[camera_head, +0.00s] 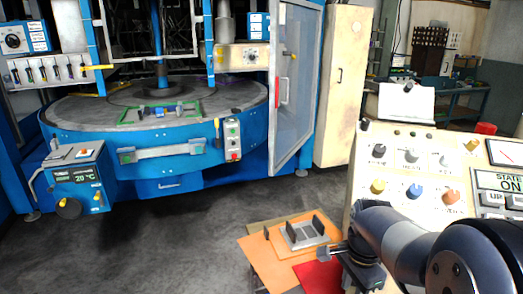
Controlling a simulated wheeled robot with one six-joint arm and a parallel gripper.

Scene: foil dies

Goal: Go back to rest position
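My arm comes in from the lower right corner, in front of the control panel. My gripper (335,253) is at the end of the arm, low in the picture and right of centre. It is beside the grey metal holder (302,236) with two dark uprights. The gripper looks small and is partly hidden by my own wrist. Whether its fingers are open or shut is not clear. I see no object clearly held in it.
Orange sheets (265,257) and a red sheet (318,277) lie under and around the holder. The control panel (400,140) with knobs stands close at right. The blue machine (195,139) with a round table and open door (297,85) is at left. Grey floor (170,230) between is clear.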

